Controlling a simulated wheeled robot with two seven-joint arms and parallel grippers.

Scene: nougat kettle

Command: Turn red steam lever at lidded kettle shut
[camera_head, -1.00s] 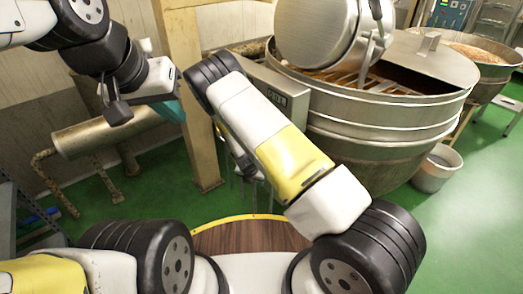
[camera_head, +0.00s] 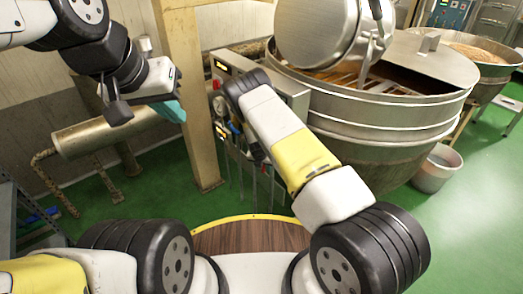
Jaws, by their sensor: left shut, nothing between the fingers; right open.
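The large steel kettle (camera_head: 380,140) stands at the upper right, with a flat metal lid (camera_head: 425,62) over part of its top. I cannot clearly make out a red steam lever; pipes and small fittings beside the kettle are partly covered by my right forearm. My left gripper (camera_head: 172,109), with teal fingertips, is shut and empty in front of the wall pipe at upper left, well apart from the kettle.
A control box (camera_head: 285,88) is mounted at the kettle's left. A beige post (camera_head: 205,155) stands between my arms. A second kettle (camera_head: 490,65) and a bucket (camera_head: 437,168) are at right. Green floor (camera_head: 465,235) is clear at lower right.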

